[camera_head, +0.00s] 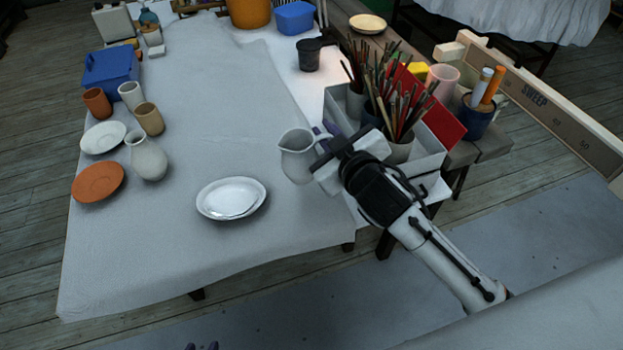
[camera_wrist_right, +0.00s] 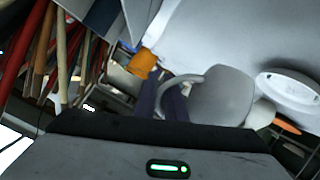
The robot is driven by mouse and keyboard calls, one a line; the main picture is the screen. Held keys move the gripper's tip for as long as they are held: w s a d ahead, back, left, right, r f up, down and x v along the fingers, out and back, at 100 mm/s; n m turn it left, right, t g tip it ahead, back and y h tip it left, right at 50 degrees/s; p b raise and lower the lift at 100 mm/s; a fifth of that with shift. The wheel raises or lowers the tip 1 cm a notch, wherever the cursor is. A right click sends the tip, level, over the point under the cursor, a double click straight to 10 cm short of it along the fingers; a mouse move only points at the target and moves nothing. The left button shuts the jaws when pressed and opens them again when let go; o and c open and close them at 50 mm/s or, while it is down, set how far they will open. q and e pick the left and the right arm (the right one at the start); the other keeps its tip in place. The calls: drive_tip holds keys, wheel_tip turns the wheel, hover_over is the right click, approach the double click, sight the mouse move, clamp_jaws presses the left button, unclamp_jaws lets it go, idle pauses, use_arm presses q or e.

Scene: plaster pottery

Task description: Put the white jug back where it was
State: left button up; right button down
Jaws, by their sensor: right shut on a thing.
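The white jug (camera_head: 295,158) is near the right edge of the cloth-covered table (camera_head: 240,262), right of the white plate (camera_head: 232,198). My right gripper (camera_head: 322,136) is shut on the jug's handle. In the right wrist view, the jug (camera_wrist_right: 225,97) is beside the dark fingers (camera_wrist_right: 168,100), with its handle between them. The jug looks about upright. I cannot tell whether its base touches the cloth. Only the tips of my left gripper (camera_head: 203,346) show at the bottom edge of the head view, too little to read its opening.
A white box (camera_head: 428,165) of brushes stands beside my right gripper. A round white vase (camera_head: 148,158), cups, a white saucer (camera_head: 103,138) and an orange plate (camera_head: 98,181) stand at the left. The cloth between them and the white plate is clear.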

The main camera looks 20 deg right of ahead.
wheel_tip(320, 180, down, 8)
drive_tip(key=shift+b, duration=0.6)
drive_tip(key=c, duration=1.8)
unclamp_jaws()
drive_tip(key=shift+s, duration=0.1)
drive_tip(key=v, duration=1.2)
